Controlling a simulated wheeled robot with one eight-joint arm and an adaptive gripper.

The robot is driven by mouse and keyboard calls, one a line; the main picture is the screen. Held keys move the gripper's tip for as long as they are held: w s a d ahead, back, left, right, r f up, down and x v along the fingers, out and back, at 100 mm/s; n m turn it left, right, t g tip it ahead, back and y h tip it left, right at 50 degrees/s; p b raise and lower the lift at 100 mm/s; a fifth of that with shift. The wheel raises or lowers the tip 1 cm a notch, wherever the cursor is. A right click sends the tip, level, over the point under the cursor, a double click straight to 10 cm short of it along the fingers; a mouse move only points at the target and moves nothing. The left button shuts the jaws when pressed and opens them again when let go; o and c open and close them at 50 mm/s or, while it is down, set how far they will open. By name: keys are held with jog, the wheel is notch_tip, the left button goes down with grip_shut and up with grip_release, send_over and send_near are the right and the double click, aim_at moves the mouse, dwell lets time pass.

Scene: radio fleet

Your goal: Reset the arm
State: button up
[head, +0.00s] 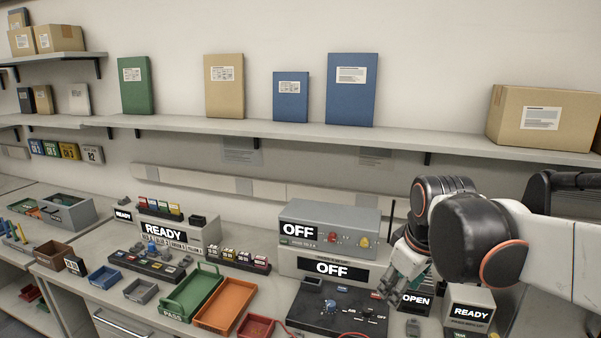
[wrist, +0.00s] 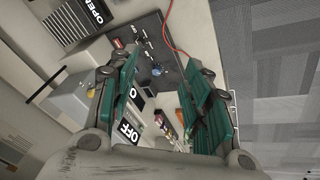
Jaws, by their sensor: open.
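My arm (head: 490,235) reaches in from the right in the head view and is bent, with my gripper (head: 385,285) low at its end. The gripper hangs over the right part of the workbench, beside a dark control panel (head: 335,308) and in front of a grey box with OFF signs (head: 330,228). In the wrist view the two green fingers of my gripper (wrist: 165,110) stand apart with nothing between them. The dark panel also shows there behind the fingers (wrist: 150,45), with a red cable.
An OPEN sign (head: 416,302) and a READY box (head: 470,312) stand close to the gripper's right. A green PASS tray (head: 190,293) and an orange tray (head: 228,303) lie to the left. A shelf (head: 300,137) with binders and a carton (head: 540,118) runs above the bench.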

jog(key=s+f+m+t, duration=0.3)
jog(key=s+m, duration=0.4)
jog(key=s, duration=0.7)
jog(key=shift+s, duration=0.25)
